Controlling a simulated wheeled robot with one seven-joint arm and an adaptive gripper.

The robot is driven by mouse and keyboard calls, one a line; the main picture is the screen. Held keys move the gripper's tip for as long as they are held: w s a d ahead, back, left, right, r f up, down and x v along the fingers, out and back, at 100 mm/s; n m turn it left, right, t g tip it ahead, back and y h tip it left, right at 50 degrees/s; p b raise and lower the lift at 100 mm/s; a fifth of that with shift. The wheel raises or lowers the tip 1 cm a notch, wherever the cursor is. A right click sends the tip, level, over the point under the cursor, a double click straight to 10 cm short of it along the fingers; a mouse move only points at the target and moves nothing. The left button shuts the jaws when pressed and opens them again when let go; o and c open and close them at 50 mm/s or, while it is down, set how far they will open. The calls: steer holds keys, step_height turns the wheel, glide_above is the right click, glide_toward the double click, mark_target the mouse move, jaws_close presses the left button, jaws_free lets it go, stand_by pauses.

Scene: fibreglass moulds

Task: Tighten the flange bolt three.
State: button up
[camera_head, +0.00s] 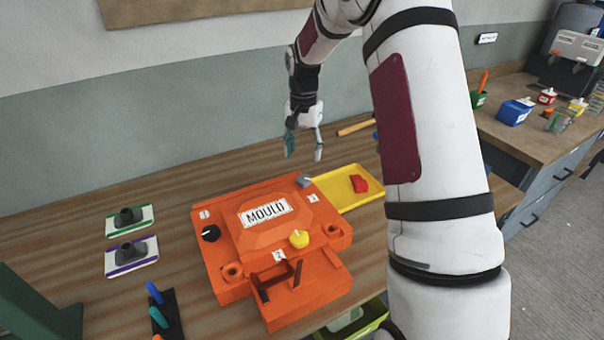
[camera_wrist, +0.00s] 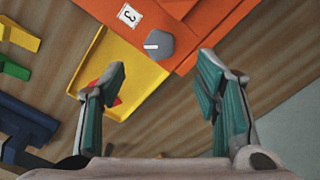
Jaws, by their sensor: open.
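The orange mould (camera_head: 250,235) sits on the wooden bench and carries a MOULD label. Bolt three is a grey hexagonal knob (camera_head: 304,180) with a white line, at the mould's back right corner near a plate marked 3 (camera_head: 314,198).
A yellow tray (camera_head: 345,205) with a red piece (camera_head: 359,184) lies right of the mould. Two bordered plates (camera_head: 131,256) with dark fittings are at left.

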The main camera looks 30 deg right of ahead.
mark_target(304, 177)
step_height(304, 177, down, 8)
steer(key=shift+f+p, duration=0.2)
steer(key=shift+p, duration=0.4)
steer(key=c, duration=1.1)
